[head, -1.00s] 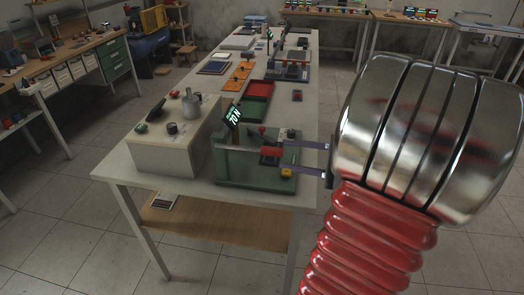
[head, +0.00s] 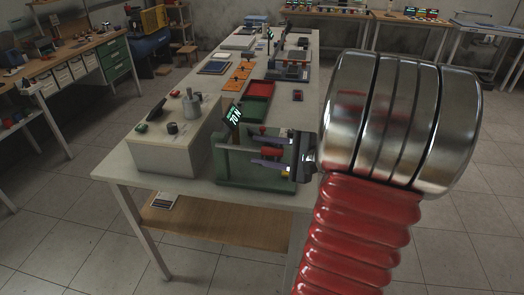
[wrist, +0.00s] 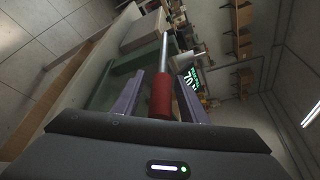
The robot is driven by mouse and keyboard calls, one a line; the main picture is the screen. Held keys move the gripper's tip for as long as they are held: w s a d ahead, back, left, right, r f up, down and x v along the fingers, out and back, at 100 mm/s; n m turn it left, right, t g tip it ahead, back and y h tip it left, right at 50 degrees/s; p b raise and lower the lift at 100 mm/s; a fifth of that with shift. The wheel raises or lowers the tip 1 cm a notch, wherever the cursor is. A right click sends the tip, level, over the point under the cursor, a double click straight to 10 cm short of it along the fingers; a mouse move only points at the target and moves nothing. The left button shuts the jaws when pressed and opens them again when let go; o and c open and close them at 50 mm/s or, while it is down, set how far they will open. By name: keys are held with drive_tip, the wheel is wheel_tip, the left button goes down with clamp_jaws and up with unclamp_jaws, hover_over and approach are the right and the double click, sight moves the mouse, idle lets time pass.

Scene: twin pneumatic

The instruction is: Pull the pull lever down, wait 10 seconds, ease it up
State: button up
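The pull lever has a red cylindrical handle (head: 272,152) on a metal rod, on a green fixture (head: 228,172) near the table's front. A tilted display reading 70 N (head: 234,116) stands behind it. My gripper (head: 262,153) reaches in from the right, one purple finger above the handle and one below it in the head view. In the wrist view, the red handle (wrist: 161,97) lies between the two fingers of my gripper (wrist: 159,80), with a gap visible beside it. The gripper is open around the handle and not closed on it. My gripper partly hides the fixture's right side.
A pale box (head: 170,150) with knobs and a grey cylinder stands left of the fixture. A red tray (head: 259,89) and a green tray (head: 253,110) lie behind. The table's front edge (head: 200,190) is close, with a wooden shelf below.

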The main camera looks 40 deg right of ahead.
drive_tip(key=shift+c, duration=0.6)
clamp_jaws()
drive_tip(key=shift+f, duration=0.1)
drive_tip(key=shift+a, duration=0.1)
